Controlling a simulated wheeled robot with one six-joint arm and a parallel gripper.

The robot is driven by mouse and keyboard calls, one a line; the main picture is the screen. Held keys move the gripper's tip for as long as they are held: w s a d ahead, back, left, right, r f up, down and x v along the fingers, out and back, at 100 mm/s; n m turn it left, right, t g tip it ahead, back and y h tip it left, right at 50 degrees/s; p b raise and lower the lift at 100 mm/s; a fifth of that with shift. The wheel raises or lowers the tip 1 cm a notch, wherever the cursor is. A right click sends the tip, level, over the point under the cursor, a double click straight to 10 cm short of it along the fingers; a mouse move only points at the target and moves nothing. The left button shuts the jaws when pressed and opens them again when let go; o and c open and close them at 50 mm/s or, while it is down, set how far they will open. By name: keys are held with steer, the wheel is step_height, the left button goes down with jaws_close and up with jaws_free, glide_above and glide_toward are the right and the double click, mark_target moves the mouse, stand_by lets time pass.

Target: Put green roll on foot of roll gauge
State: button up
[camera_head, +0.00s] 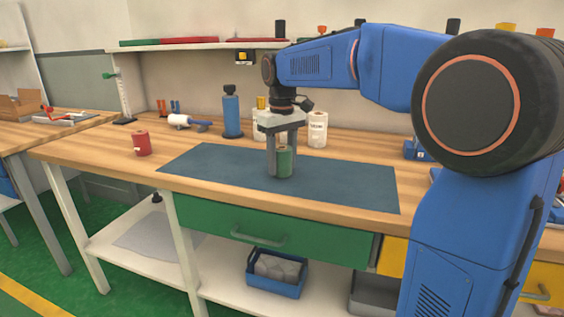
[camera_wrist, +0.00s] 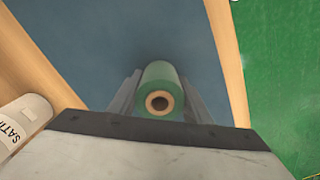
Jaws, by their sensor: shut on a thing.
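The green roll (camera_head: 285,163) is upright between the fingers of my gripper (camera_head: 280,168), over the dark blue mat (camera_head: 215,165). I cannot tell whether its base touches the mat. In the wrist view the green roll (camera_wrist: 160,90) shows its brown core end, with the grey fingers of my gripper (camera_wrist: 160,97) shut on both sides of it. What looks like the roll gauge (camera_head: 122,97) stands at the far left of the bench, a pale upright with a green arm and a dark foot (camera_head: 125,121). My gripper is far to its right.
A red roll (camera_head: 142,143) stands left of the mat. A white container (camera_head: 317,129) stands behind the mat. A shelf (camera_head: 185,44) runs above the bench.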

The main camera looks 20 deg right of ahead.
steer(key=shift+f, duration=0.1)
steer(key=o, duration=1.2)
steer(key=shift+o, duration=0.2)
